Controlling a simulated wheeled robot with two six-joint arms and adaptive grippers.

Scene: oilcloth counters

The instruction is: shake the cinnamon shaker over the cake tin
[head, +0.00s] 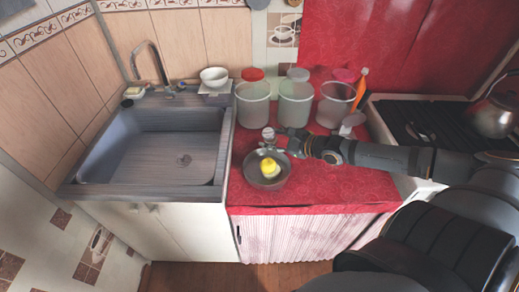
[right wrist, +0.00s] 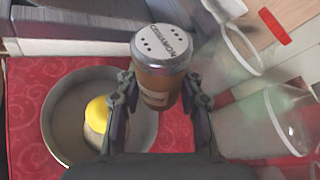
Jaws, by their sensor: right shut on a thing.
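The cinnamon shaker (right wrist: 157,88) is a brown jar with a silver lid that has holes and the word CINNAMON. My right gripper (right wrist: 158,104) is shut around its sides. In the head view the shaker (head: 268,134) shows small at the tip of my right gripper (head: 278,144), by the far rim of the cake tin. The cake tin (head: 256,180) is round and grey and stands on the red counter. It also shows in the right wrist view (right wrist: 66,105), left of the shaker. A yellow-topped thing (head: 269,167) is inside it. My left gripper is not in view.
Clear tubs (head: 253,105), (head: 294,104), (head: 335,106) stand behind the gripper. An orange-handled tool (head: 360,88) is at the right. The sink (head: 155,150) lies left, the stove (head: 425,125) with a kettle (head: 492,115) right. The red counter (head: 330,188) is bare in front.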

